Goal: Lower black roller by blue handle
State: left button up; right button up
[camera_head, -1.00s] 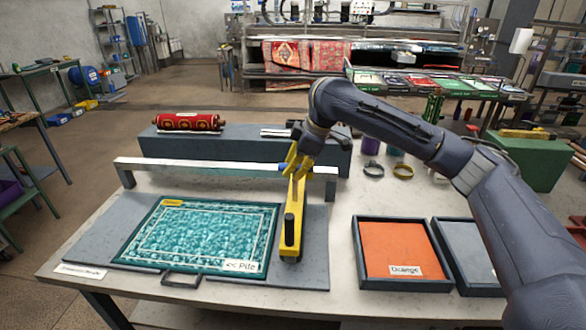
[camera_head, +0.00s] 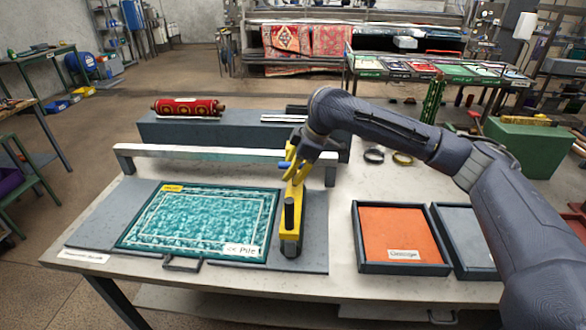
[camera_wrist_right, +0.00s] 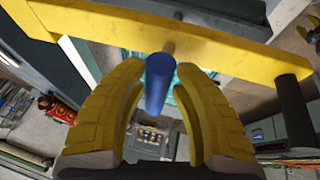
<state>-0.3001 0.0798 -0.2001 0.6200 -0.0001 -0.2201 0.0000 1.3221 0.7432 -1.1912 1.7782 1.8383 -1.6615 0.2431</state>
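A yellow bar (camera_head: 296,202) runs front to back beside the teal rug (camera_head: 205,222), which lies flat on a grey mat (camera_head: 100,222). A black cylinder (camera_head: 289,213), which looks like the roller, is at the bar's near end; it also shows in the right wrist view (camera_wrist_right: 296,112). In the right wrist view the blue handle (camera_wrist_right: 160,83) lies between the yellow fingers of my right gripper (camera_wrist_right: 162,75). They are open, with gaps on both sides of it. My left gripper is out of view.
A pale rail (camera_head: 200,154) spans the bench behind the rug, with a grey block (camera_head: 190,131) and a red rolled rug (camera_head: 187,108) behind it. An orange tray (camera_head: 362,266) stands to the right.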

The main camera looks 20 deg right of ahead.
jog(key=shift+o, duration=1.1)
jog(key=shift+d+r, duration=0.1)
jog(key=shift+r, duration=0.15)
jog(key=v, duration=1.1)
jog(key=shift+r, duration=0.25)
jog(key=shift+s+d, duration=0.1)
jog(key=shift+s, duration=0.05)
